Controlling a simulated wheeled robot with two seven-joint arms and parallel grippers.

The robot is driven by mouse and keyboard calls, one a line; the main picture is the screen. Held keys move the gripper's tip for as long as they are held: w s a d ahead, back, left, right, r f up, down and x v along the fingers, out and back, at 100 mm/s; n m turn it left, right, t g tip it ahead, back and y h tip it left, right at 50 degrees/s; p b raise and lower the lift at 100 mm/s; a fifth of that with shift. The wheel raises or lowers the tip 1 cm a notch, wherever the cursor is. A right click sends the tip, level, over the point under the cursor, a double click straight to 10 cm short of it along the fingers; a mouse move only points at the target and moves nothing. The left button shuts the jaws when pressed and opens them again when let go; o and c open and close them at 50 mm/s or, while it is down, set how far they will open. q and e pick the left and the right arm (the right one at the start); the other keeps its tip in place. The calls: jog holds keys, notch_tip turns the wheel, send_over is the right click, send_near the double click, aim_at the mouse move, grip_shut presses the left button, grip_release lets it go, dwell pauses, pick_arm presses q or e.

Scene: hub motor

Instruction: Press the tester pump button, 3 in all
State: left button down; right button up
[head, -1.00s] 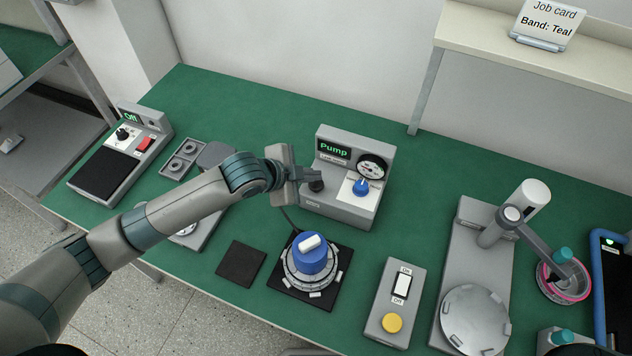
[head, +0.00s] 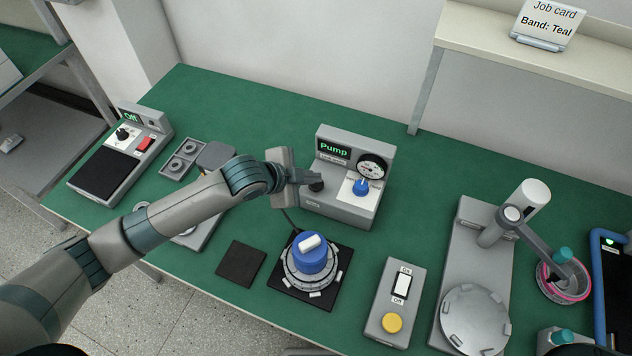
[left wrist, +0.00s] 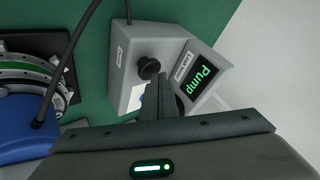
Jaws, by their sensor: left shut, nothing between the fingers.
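The tester (head: 345,208) is a grey box on the green bench, with a lit screen (head: 333,149) reading "Pump", a round gauge and a blue knob (head: 361,187). The black round button (head: 317,187) is on its left side and shows in the left wrist view (left wrist: 148,68) just past the fingers. My left gripper (head: 308,176) is shut and empty, its fingertips close beside the button. I cannot tell whether they touch it. My right gripper is out of view. A blue-capped hub (head: 311,256) on a black mat has a cable running up from it.
A switch box (head: 393,318) with a yellow button stands to the right of the hub. A grey press-like fixture (head: 480,250) is further right. A control box (head: 120,160) reading "Off" is at the left.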

aim_at(312, 186)
pick_arm(q)
jog(key=shift+f+b, duration=0.4)
jog(key=shift+f, duration=0.55)
dwell(0.9)
dwell(0.3)
jog(key=shift+r+p, duration=1.4)
jog(key=shift+r, duration=0.05)
notch_tip(312, 186, up, 3)
jog(key=p, duration=0.2)
jog(key=shift+f+p, duration=0.1)
jog(key=shift+p, duration=0.3)
jog(key=shift+r+p, duration=0.85)
jog(key=shift+r, duration=0.25)
jog(key=shift+s, duration=0.1)
